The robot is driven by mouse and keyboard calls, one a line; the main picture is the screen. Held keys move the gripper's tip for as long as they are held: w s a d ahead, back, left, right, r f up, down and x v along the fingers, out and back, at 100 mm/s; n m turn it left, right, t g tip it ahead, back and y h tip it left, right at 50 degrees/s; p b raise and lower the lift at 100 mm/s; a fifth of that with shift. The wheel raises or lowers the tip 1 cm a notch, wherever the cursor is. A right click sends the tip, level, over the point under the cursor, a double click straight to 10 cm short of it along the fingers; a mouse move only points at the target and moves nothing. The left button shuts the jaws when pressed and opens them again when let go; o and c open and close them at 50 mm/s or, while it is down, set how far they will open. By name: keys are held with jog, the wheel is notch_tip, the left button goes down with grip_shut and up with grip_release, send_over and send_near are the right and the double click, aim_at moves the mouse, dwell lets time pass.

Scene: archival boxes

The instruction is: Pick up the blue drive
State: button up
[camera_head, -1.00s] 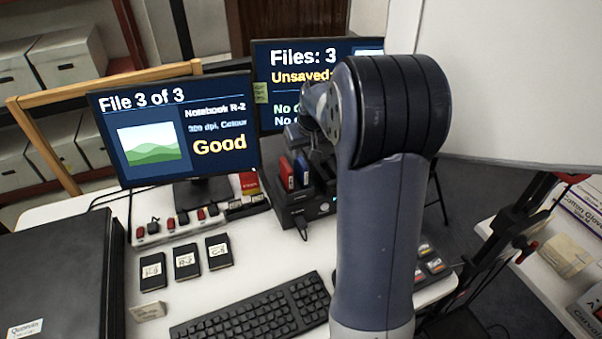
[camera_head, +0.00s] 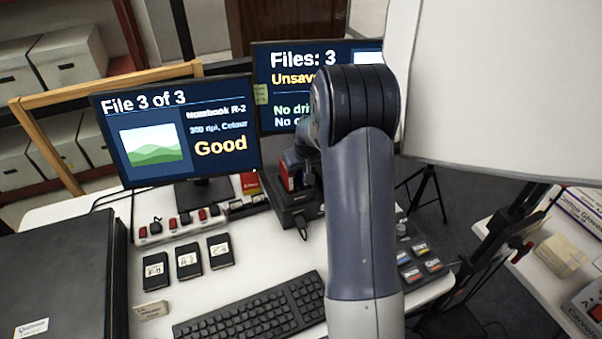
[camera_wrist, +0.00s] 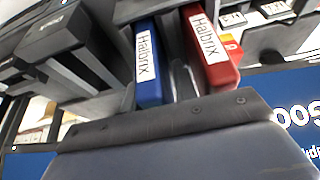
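The blue drive (camera_wrist: 148,62) stands in the wrist view with a white "Halbrix" label. The red drive (camera_wrist: 209,50), labelled the same way, stands to its right with a narrow gap between them. In the head view the red drive (camera_head: 286,174) shows upright in the black dock (camera_head: 296,208); the blue drive is hidden there behind my arm and gripper. My gripper (camera_head: 303,165) is at the dock, close to the drives.
Two monitors (camera_head: 178,136) (camera_head: 322,75) stand behind and beside the dock. Several black labelled cases (camera_head: 188,260) and a keyboard (camera_head: 252,308) lie on the white desk. A power strip (camera_head: 178,226) lies left of the dock. A pale board (camera_head: 490,80) is at the right.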

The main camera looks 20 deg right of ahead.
grip_shut()
jog(key=shift+r, duration=0.1)
dwell(0.3)
